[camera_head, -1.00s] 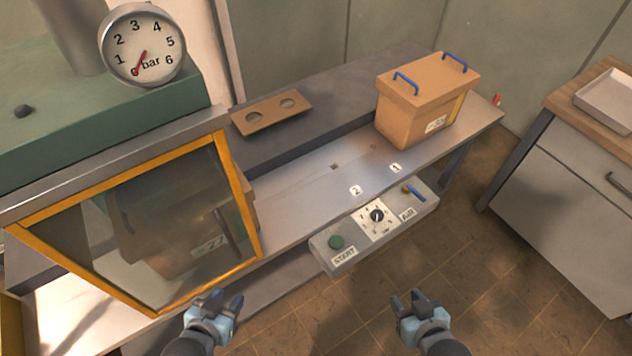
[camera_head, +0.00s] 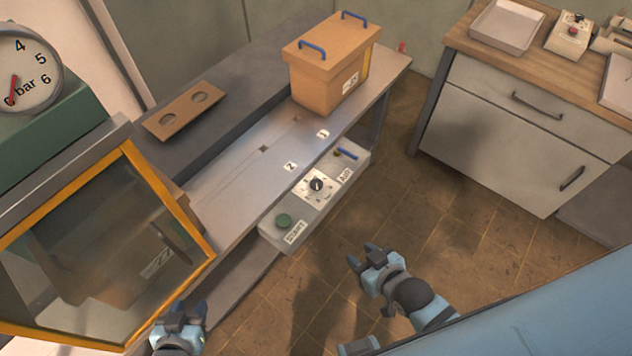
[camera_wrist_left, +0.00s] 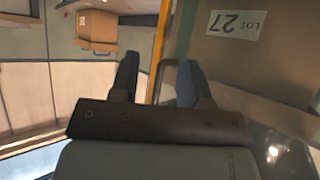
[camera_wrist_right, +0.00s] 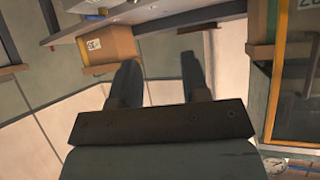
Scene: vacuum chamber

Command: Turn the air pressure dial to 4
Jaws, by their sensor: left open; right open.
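The air pressure dial (camera_head: 316,185) is a black knob on a white numbered plate. It sits in the middle of a grey control panel (camera_head: 268,232), between the green START button (camera_head: 284,220) and the blue AIR lever (camera_head: 346,153). The round bar gauge (camera_head: 32,72) at the upper left is cut by the frame edge; its red needle points near 0. My left gripper (camera_head: 187,309) is open and empty near the chamber door, below and left of the panel. My right gripper (camera_head: 367,252) is open and empty over the floor, below and right of the panel.
A yellow-framed glass chamber door (camera_head: 200,228) stands close to my left gripper. A lidded orange box (camera_head: 312,88) sits on the bench (camera_head: 225,170). A drawer cabinet (camera_head: 505,135) with trays stands at right. The floor before the panel is clear.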

